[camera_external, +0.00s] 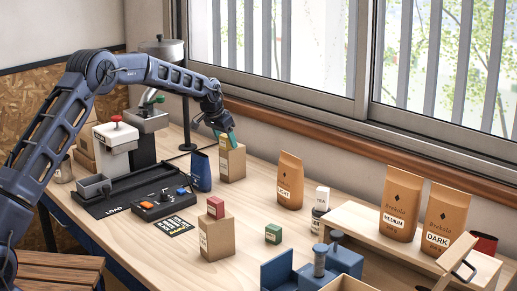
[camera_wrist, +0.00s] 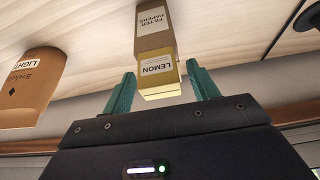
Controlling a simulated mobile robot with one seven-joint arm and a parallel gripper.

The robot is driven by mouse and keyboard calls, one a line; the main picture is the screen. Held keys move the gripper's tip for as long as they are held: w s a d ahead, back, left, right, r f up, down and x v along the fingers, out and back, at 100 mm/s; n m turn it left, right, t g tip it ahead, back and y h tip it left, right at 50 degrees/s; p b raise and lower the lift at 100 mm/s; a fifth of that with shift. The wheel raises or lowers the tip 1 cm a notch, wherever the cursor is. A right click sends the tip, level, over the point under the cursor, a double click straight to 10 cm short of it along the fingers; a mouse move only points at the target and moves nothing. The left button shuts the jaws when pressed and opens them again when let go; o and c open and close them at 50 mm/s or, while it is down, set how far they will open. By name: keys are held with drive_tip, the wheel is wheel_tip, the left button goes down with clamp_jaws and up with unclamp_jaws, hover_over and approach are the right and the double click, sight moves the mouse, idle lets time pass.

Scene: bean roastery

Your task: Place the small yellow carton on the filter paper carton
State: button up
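The small yellow carton (camera_wrist: 158,75), labelled LEMON, shows in the wrist view at the end of the brown filter paper carton (camera_wrist: 153,28) and appears to rest on its top. The filter paper carton stands on the bench in the external view (camera_external: 233,162); there the yellow carton is mostly hidden by my fingers. My gripper (camera_wrist: 161,74) has its two teal fingers apart, one on each side of the yellow carton, with narrow gaps showing. In the external view my gripper (camera_external: 228,137) is right at the top of the filter paper carton.
A blue pouch (camera_external: 201,171) stands close to the left of the filter paper carton. A LIGHT coffee bag (camera_external: 289,180) stands to its right. A brown carton (camera_external: 217,240) with a red box (camera_external: 215,207) on top and a green box (camera_external: 273,233) are nearer. The window wall is behind.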

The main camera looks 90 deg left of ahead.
drive_tip(key=shift+r, duration=0.15)
drive_tip(key=v, duration=1.2)
